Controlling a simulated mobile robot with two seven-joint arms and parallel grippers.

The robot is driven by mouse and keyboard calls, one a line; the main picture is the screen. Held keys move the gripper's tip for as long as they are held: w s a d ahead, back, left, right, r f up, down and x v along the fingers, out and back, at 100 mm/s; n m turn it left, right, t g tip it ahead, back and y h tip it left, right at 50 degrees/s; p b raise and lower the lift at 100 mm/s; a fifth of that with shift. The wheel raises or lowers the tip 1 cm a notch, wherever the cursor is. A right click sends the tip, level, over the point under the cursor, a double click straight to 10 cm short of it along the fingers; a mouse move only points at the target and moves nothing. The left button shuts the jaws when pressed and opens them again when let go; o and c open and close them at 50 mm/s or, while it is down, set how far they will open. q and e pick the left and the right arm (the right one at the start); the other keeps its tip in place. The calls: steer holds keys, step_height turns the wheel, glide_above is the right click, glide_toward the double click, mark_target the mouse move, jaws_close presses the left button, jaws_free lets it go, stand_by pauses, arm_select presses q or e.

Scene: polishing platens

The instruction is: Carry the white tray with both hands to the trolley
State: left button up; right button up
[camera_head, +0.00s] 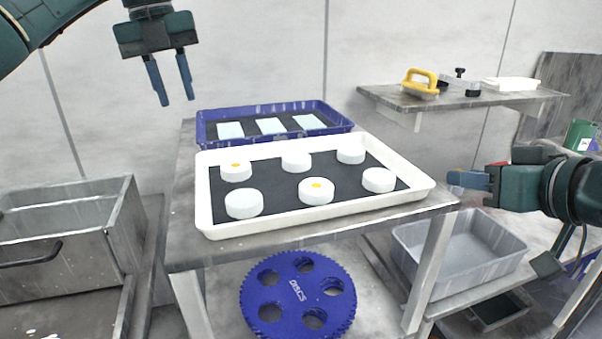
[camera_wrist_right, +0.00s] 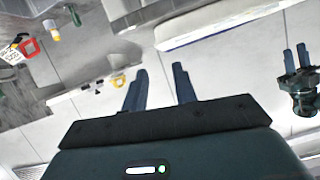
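The white tray (camera_head: 335,207) lies flat on a grey metal table (camera_head: 300,238), its front edge near the table's front edge. It has a dark liner and holds several white round pucks, two with yellow dots. My left gripper (camera_head: 174,103) is open and empty, raised above and left of the tray. My right gripper (camera_head: 452,178) is just off the tray's right end and does not visibly touch it. In the right wrist view its fingers (camera_wrist_right: 158,88) are apart with nothing between them. The white tray's edge (camera_wrist_right: 215,32) shows beyond them. I cannot tell which stand is the trolley.
A blue tray (camera_head: 340,124) with pale plates stands right behind the white tray. A blue disc (camera_head: 297,290) is on the shelf below. A grey bin (camera_head: 460,255) sits at right. A wall shelf (camera_head: 460,98) holds a yellow-handled tool (camera_head: 420,84). A metal basin (camera_head: 65,235) is at left.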

mark_target(418, 172)
arm_select(q)
steer(key=shift+s, duration=0.15)
arm_select(e)
steer(key=shift+s, duration=0.1)
